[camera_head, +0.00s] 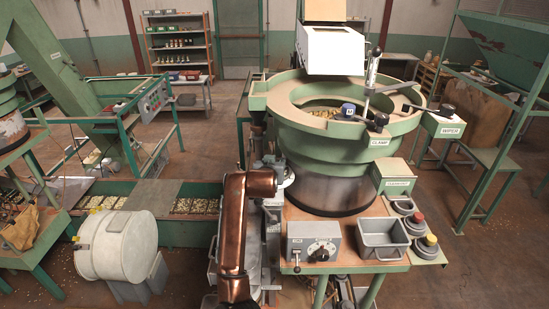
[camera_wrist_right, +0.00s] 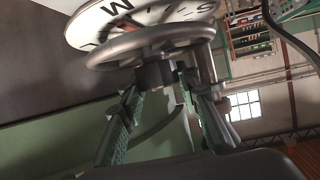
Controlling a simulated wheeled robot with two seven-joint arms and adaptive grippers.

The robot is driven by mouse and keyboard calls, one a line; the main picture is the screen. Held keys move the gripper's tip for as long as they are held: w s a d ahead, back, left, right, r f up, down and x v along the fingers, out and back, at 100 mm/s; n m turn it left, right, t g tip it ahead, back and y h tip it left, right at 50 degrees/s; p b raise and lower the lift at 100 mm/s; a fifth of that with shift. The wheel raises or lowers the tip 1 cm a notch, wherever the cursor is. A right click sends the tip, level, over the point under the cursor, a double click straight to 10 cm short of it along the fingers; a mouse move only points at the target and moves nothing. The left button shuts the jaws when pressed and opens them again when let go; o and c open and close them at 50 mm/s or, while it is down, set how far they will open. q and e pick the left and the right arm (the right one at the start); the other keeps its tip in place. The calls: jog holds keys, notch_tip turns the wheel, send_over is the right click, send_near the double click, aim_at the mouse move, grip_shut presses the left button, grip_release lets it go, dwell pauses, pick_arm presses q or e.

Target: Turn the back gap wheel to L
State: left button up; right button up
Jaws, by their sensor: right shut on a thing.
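In the right wrist view, a grey metal handwheel (camera_wrist_right: 112,54) sits in front of a white dial (camera_wrist_right: 88,20). An M and an S show near the dial's top edge; another mark at the left is partly covered by the rim, and I cannot read the setting. My right gripper (camera_wrist_right: 165,82) is shut on the handwheel, with its green ridged fingers on either side of the hub area below the rim. In the head view the copper arm reaches the left side of the bowl machine, and the wheel and fingertips are hidden there. My left gripper is in neither view.
The green bowl feeder (camera_head: 340,150) stands right of the arm. A dial box (camera_head: 314,241), a grey bin (camera_head: 382,239) and red and yellow buttons (camera_head: 425,233) are on its table. A white drum (camera_head: 117,247) lies at left.

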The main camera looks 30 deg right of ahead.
jog(key=n+y+p, duration=0.1)
jog(key=n+t+y+p, duration=0.1)
jog(key=shift+s+d+r+n+t+y, duration=0.1)
jog(key=shift+d+r+n+t+y, duration=0.1)
jog(key=shift+n+t+y, duration=0.15)
jog(key=shift+f+n+t+y+p, duration=0.1)
jog(key=shift+n+t+y+p, duration=0.2)
jog(key=shift+n+y, duration=0.45)
jog(key=shift+a+f+n+y, duration=0.1)
jog(key=shift+a+n+y, duration=0.05)
jog(key=shift+n+y, duration=1)
jog(key=shift+f+y, duration=0.1)
jog(key=shift+y, duration=0.15)
jog(key=o, duration=1.2)
jog(key=shift+v, duration=3.95)
